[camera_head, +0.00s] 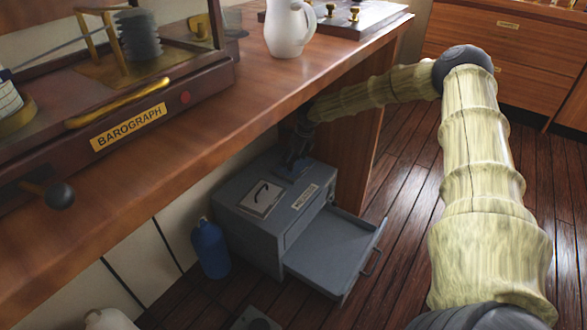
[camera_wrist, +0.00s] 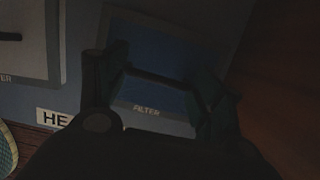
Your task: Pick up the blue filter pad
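The blue filter pad (camera_wrist: 155,62) shows in the wrist view as a dim blue rectangle in a paler frame, with a partly readable label below it. A dark bar crosses it between my fingers; I cannot tell what the bar belongs to. My gripper (camera_wrist: 163,78) is open over the pad, one finger on each side. In the head view, my gripper (camera_head: 296,158) reaches under the desk, down to the back right of the grey box's top. A small blue patch of the pad (camera_head: 289,173) shows below it. Contact cannot be told.
The grey box (camera_head: 254,225) stands on the floor with its drawer (camera_head: 331,255) pulled out. A handled plate (camera_head: 262,198) is on its top. A blue bottle (camera_head: 210,248) stands left. The wooden desk (camera_head: 215,110) overhangs the box. Floor at right is clear.

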